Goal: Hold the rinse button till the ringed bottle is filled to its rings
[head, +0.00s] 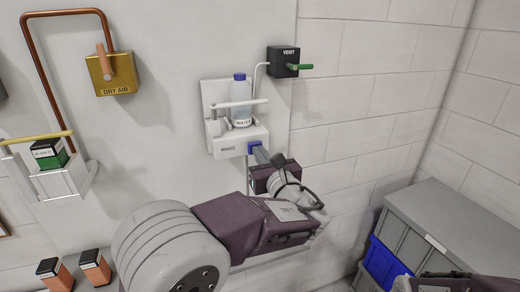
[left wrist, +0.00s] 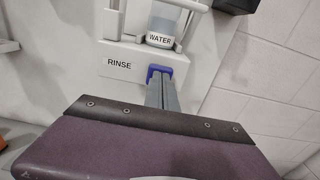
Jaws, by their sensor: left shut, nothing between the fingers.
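The bottle (head: 241,101) is pale and translucent with a blue cap and a WATER label, and stands upright in a white wall fixture (head: 226,146) behind a white bar. In the left wrist view the bottle's lower part (left wrist: 163,25) looks bluish above the label; I cannot make out rings or a fill level. The fixture front reads RINSE in that view, with the blue rinse button (left wrist: 159,70) beside the word. My left gripper (head: 261,154) is shut and empty, its fingertips at the button (head: 253,147) and seemingly touching it; how far it is pressed I cannot tell.
A black VENT box (head: 282,62) with a green handle is above right. A gold DRY AIR box (head: 110,75) and a white holder (head: 66,180) with a green-and-black box are at left. Grey bins (head: 450,225) and a blue bin (head: 383,264) stand at lower right.

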